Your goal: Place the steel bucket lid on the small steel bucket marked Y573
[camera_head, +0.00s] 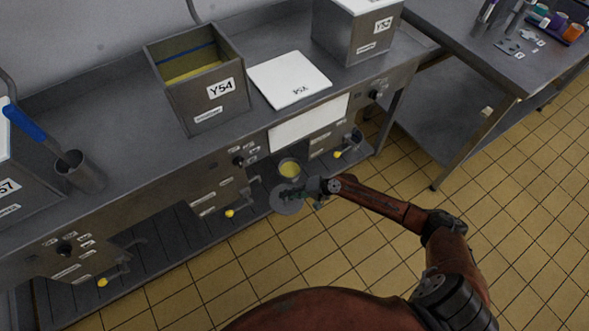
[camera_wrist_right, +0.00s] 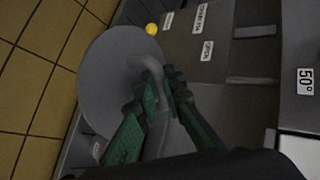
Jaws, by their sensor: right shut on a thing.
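The steel bucket lid (camera_head: 287,201) is a grey disc, held in my right gripper (camera_head: 303,190) in the head view. In the right wrist view the lid (camera_wrist_right: 112,75) fills the left middle, and the green fingers of my right gripper (camera_wrist_right: 165,98) are shut on its curved handle (camera_wrist_right: 150,66). A small steel bucket (camera_head: 289,169) with yellow contents stands open on the low shelf under the counter, just beyond the lid. The lid is apart from the bucket's opening or only overlaps its near edge. No Y573 mark is readable. My left gripper is out of view.
The counter (camera_head: 125,105) bears a vat marked Y54 (camera_head: 215,105), a white vat cover (camera_head: 289,79), and another vat marked Y52 (camera_head: 352,35). A steel container with a blue-handled tool (camera_head: 80,172) stands at left. Yellow taps (camera_head: 230,212) stick out below the front panel. The tiled floor is clear.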

